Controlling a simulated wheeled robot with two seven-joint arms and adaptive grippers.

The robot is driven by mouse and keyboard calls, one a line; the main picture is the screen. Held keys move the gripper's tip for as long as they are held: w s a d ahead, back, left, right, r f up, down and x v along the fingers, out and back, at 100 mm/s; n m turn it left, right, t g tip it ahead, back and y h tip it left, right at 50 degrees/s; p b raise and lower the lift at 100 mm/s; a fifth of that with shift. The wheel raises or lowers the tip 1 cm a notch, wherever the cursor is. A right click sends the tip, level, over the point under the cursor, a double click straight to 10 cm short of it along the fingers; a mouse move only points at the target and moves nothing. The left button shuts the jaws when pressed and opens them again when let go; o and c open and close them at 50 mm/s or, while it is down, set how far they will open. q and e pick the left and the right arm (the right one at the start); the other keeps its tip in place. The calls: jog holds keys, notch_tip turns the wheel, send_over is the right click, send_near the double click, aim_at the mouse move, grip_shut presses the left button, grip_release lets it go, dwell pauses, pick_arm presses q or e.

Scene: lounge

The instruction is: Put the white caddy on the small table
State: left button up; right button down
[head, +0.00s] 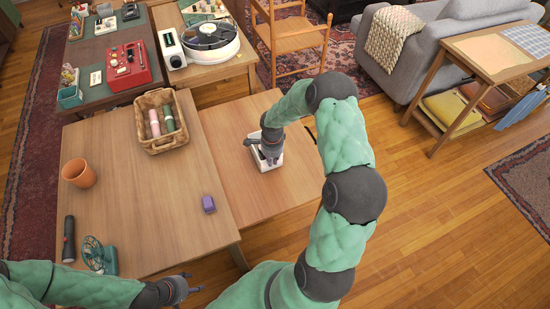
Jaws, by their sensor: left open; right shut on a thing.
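The white caddy (273,163) is over the small table (285,190), near the middle of its top. My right gripper (268,157) reaches down from above and is shut on the caddy, hiding part of it. The caddy looks upright and at or very near the tabletop; I cannot tell whether it touches. My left gripper (188,287) is open and empty, low in the view beyond the front edge of the larger table.
A wooden chair (292,38) stands behind. Wooden floor lies clear at right.

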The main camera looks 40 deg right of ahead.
jog(key=shift+a+r, duration=0.1)
jog(key=shift+a, duration=0.05)
jog(key=shift+f, duration=0.25)
jog(key=c, duration=1.3)
grip_release()
jog(key=shift+r, duration=0.15)
